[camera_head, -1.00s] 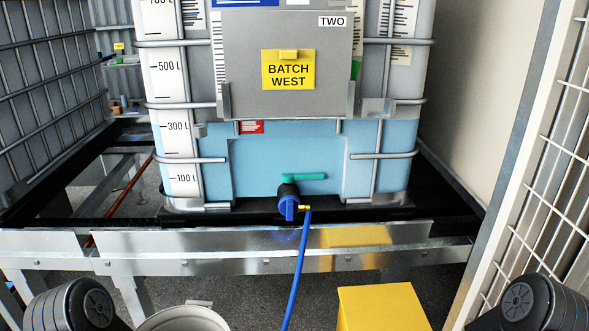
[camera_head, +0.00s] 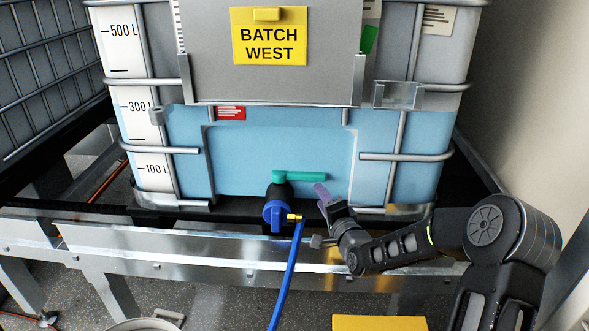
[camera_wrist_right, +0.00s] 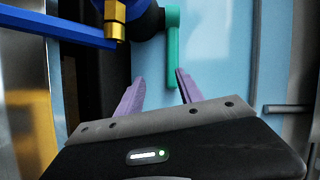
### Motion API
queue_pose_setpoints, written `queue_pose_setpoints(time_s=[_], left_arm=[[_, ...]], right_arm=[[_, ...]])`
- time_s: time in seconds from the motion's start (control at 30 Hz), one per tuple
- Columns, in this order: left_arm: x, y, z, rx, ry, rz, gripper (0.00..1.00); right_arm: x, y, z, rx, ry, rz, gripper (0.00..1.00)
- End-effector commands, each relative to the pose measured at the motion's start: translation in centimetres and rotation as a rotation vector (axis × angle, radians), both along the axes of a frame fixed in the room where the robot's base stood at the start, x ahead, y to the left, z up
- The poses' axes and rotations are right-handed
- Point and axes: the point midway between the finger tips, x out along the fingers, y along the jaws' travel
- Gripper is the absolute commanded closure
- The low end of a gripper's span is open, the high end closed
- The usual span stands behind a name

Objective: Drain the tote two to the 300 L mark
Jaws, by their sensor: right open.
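Tote two (camera_head: 385,190) is a caged container with blue liquid (camera_head: 250,160) behind its wall. The liquid's top edge looks about level with the 300 L label (camera_head: 138,106) on the white scale. Low on its front is a black valve with a blue cap (camera_head: 277,213) and a green handle (camera_head: 300,176) lying level, pointing right. In the right wrist view the handle (camera_wrist_right: 172,50) ends near the right finger of the open gripper (camera_wrist_right: 159,76). My left gripper is out of view.
A blue hose (camera_head: 286,275) hangs from a brass fitting (camera_head: 294,217) beside the valve. A metal rail (camera_head: 180,245) runs below the tote. A yellow box (camera_head: 380,323) and a pale bucket (camera_head: 140,324) stand at the bottom edge. A yellow BATCH WEST sign (camera_head: 270,36) hangs above.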

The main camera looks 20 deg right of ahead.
Motion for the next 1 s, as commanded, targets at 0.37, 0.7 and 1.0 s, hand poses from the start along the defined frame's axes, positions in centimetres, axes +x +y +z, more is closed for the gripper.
queue_pose_setpoints(time_s=[0.37, 0.7, 1.0], left_arm=[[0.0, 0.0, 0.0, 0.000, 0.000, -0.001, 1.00], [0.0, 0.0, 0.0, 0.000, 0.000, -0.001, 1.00], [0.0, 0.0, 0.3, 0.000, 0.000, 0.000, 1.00]], right_arm=[[0.2, -0.2, 1.8, 0.191, -0.081, -0.008, 0.56], [0.3, -0.2, 1.7, 0.198, -0.079, -0.009, 0.56], [3.0, -0.3, 1.8, 0.198, -0.081, -0.008, 0.56]])
